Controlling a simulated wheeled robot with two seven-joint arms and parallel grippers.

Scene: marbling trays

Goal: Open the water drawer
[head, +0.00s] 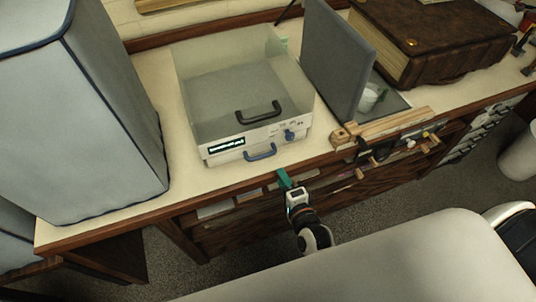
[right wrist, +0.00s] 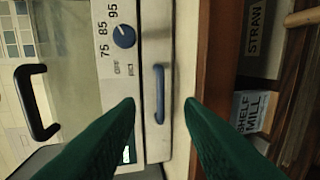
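The water bath is a white box (head: 306,119) with a clear upper part, standing on the bench. Its blue drawer handle (head: 260,152) is low on the front; the drawer looks shut. In the right wrist view, the blue handle (right wrist: 159,94) lies ahead, in line with the gap between my fingers. My right gripper (head: 284,179) has green fingers, is at the bench's front edge, and is apart from the handle. In the right wrist view, its fingers (right wrist: 161,104) are open with nothing between them. My left gripper is not in view.
A black lid handle (head: 258,112) and a blue dial (head: 290,135) are above the drawer handle. A grey upright panel (head: 335,65) stands right of the box, a large covered block (head: 85,110) left. Labelled shelves (right wrist: 255,110) lie below the bench edge.

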